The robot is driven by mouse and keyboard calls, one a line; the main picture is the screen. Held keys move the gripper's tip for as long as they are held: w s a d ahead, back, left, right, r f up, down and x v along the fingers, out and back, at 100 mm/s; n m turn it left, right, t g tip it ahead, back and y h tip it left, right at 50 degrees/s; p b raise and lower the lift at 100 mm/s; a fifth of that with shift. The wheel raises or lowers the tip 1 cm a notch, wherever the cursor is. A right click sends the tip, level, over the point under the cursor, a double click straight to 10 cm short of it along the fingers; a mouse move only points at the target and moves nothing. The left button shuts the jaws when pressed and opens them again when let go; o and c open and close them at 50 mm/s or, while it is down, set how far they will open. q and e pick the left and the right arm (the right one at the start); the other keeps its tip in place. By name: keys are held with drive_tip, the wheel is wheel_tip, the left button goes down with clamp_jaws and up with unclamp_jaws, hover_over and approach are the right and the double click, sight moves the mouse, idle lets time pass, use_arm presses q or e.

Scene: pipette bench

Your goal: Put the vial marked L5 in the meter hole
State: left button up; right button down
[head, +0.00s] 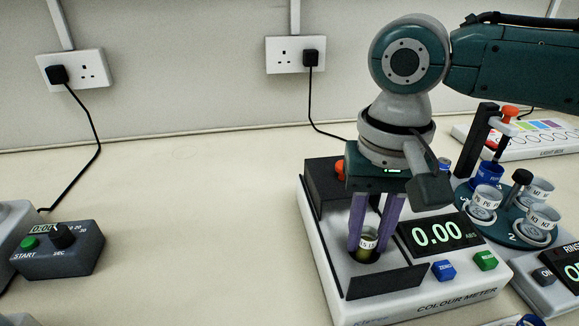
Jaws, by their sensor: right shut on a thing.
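The vial (368,244), with a white label that appears to read L5 and yellow-green liquid low in it, is between the purple fingers of my right gripper (371,236). The gripper points down and is shut on the vial. The vial is upright at the dark hole of the colour meter (425,292), its lower end at or in the hole; I cannot tell how deep it sits. The meter display (438,233) reads 0.00. My left gripper is not in view.
A carousel (510,225) with several labelled vials stands right of the meter. A rinse unit (555,275) is at the right edge and a light box (540,138) behind. A timer (60,250) sits at left. The bench between timer and meter is clear.

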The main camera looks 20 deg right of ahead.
drive_tip(key=shift+f, duration=0.15)
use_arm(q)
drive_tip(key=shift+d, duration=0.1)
use_arm(e)
drive_tip(key=c, duration=0.7)
unclamp_jaws()
drive_tip(key=shift+o, duration=0.2)
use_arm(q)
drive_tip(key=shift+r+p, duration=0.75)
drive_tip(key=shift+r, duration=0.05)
use_arm(e)
wheel_tip(320, 180, up, 13)
drive_tip(key=shift+f, duration=0.15)
